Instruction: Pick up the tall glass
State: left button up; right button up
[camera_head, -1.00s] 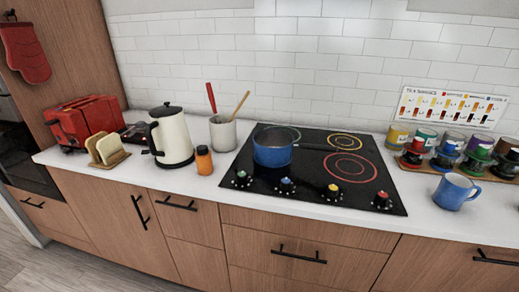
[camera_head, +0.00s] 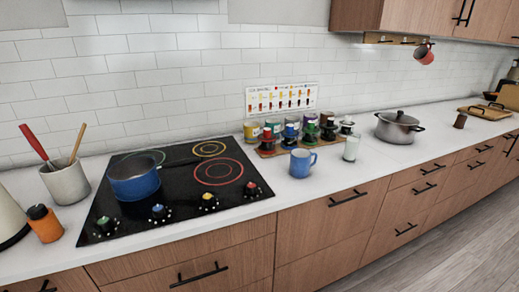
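A small clear glass with whitish contents (camera_head: 351,148) stands upright on the white counter, to the right of a blue mug (camera_head: 302,162). It is the only drinking glass I can make out. I cannot tell whether it is the tall glass. Neither of my grippers shows in the head view.
A black cooktop (camera_head: 180,183) with a blue pot (camera_head: 134,178) is at the left. A lidded steel pot (camera_head: 398,127) stands farther right. Counter beyond it is mostly free until the cutting boards (camera_head: 484,112).

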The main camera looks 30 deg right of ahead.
aim_at(352, 138)
jog(key=z, duration=1.75)
jog(key=i+j+z, duration=0.3)
jog(key=j+z, duration=0.3)
jog(key=i+j+z, duration=0.1)
jog(key=j+z, duration=0.2)
jog(key=j, duration=0.1)
